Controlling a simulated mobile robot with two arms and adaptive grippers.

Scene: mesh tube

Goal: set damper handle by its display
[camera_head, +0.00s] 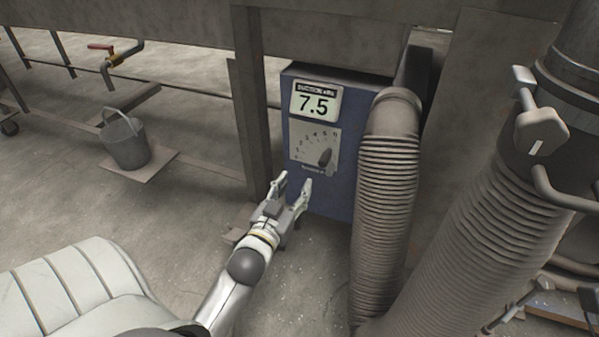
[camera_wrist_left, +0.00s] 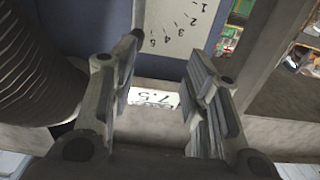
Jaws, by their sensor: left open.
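A blue box (camera_head: 322,192) carries a white display (camera_head: 316,100) reading 7.5. Below it is a numbered dial plate (camera_head: 305,143) with a dark handle (camera_head: 325,158) at its right part, slanting. My left gripper (camera_head: 293,186) is open and empty, just below and in front of the dial, apart from the handle as far as I can tell. In the left wrist view the open fingers (camera_wrist_left: 165,85) frame the display (camera_wrist_left: 153,97), seen upside down. The dark handle tip (camera_wrist_left: 138,33) shows near the left finger, and the dial plate (camera_wrist_left: 182,28) is above.
A ribbed hose (camera_head: 385,210) stands close to the box's right side, and a larger ribbed duct (camera_head: 470,230) is farther right. A metal post (camera_head: 248,120) is left of the box.

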